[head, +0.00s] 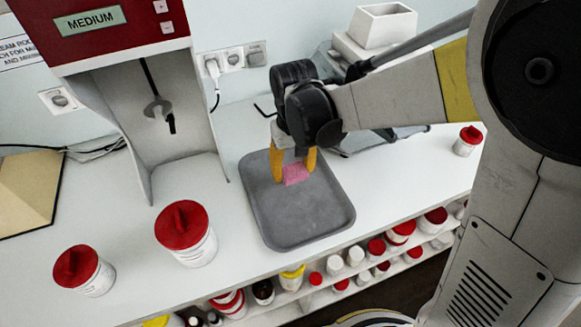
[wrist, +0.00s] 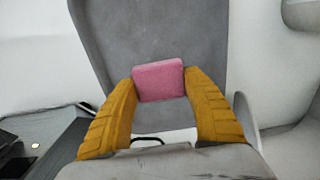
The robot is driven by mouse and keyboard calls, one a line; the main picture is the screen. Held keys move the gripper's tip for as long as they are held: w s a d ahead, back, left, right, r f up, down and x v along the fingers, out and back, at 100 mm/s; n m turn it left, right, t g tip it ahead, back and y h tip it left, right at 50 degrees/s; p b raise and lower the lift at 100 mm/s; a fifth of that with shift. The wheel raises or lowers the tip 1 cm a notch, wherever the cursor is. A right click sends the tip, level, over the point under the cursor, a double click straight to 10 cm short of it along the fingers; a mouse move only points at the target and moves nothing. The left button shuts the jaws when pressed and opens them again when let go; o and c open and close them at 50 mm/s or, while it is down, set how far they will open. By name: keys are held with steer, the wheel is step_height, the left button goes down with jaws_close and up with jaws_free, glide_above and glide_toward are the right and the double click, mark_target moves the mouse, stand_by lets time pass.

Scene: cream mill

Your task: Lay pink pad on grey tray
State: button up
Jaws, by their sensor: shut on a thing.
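The pink pad (head: 296,173) is between the yellow fingers of my gripper (head: 293,172), over the grey tray (head: 311,222). In the wrist view the pad (wrist: 158,81) sits between the two fingertips (wrist: 160,84), which are shut on its left and right sides. The grey tray (wrist: 150,30) fills the background behind it. The tray lies flat on the white counter, and its bare front half shows. I cannot tell whether the pad touches the tray. My gripper and arm hide part of the tray's back right edge.
A red and white machine (head: 120,30) stands left of the tray. Two red-lidded jars (head: 201,247) (head: 98,278) stand at the front left, and another jar (head: 465,146) at the right. Shelves of bottles run below the counter's front edge. A white hopper-shaped device (head: 383,25) stands behind my arm.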

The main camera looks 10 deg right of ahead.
mark_target(293, 190)
step_height(293, 190, down, 2)
steer(key=shift+s+f, duration=0.1)
steer(key=shift+f, duration=0.15)
steer(key=shift+f+b, duration=0.95)
steer(key=shift+f, duration=0.9)
steer(key=shift+f, duration=0.2)
steer(key=o, duration=1.1)
steer(key=shift+r, duration=0.1)
